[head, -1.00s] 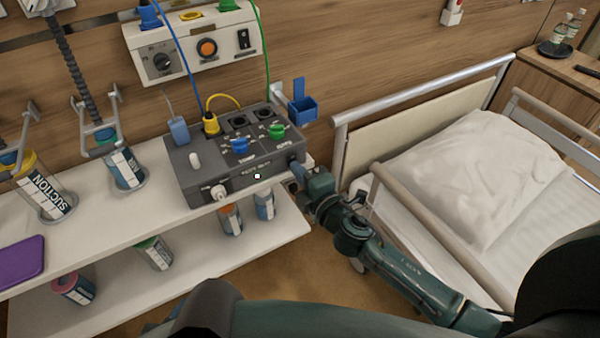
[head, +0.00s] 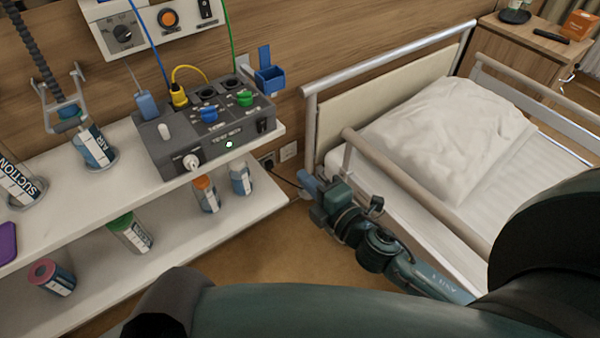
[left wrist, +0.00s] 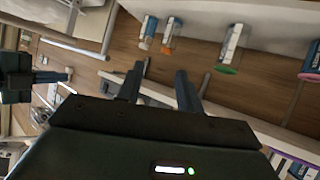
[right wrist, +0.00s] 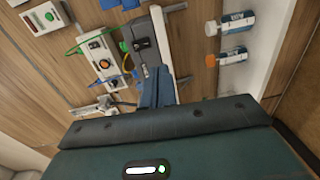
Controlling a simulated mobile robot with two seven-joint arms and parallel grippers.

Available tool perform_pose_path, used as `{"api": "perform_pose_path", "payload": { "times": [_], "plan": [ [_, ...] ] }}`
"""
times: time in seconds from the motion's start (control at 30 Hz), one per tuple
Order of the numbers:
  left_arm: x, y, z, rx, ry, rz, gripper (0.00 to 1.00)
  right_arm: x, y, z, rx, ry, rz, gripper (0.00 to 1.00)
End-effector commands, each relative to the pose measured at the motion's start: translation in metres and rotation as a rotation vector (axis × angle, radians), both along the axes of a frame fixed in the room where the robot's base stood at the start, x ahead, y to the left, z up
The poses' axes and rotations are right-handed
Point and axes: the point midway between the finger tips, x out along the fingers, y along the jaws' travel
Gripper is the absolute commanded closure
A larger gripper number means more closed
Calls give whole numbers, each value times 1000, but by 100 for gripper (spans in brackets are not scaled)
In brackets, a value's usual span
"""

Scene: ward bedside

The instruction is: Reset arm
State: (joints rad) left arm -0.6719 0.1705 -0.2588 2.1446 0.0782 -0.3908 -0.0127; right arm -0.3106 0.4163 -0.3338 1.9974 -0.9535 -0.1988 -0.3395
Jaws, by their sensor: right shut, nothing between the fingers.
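My right gripper (head: 308,181) is shut and empty. In the head view it points toward the shelf, just right of the shelf end and beside the bed. It also shows in the right wrist view (right wrist: 158,88), its fingers together, with the grey control box (right wrist: 150,50) beyond them. My left gripper (left wrist: 160,82) is open with nothing between its fingers in the left wrist view; it is not recognisable in the head view.
The white two-tier shelf (head: 108,196) holds labelled canisters, including the suction canister (head: 20,186). The bed (head: 470,190) with its rails stands right of my right gripper. A wooden cabinet (head: 540,55) is behind it. Bare floor (head: 285,245) lies between shelf and bed.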

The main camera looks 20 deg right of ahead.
Motion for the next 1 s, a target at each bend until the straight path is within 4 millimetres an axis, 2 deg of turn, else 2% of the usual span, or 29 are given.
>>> {"api": "perform_pose_path", "payload": {
  "times": [0.53, 0.63, 0.77, 0.87, 1.0],
  "plan": [
    [-2, 0, 0, 3, 1, -4, 64, -1, 0, 0, 1, 1, 0, 100],
    [-2, 0, 5, 5, 1, -6, 64, -6, -1, -1, 60, 38, -17, 100],
    [-3, 1, 17, 19, 8, -6, 64, -27, 0, -11, 327, 203, -100, 100],
    [-5, 4, 24, 36, 23, -5, 64, -53, 2, -25, 621, 385, -206, 100],
    [-9, 12, 24, 69, 54, 4, 64, -92, 12, -42, 1004, 613, -361, 100]
  ]
}}
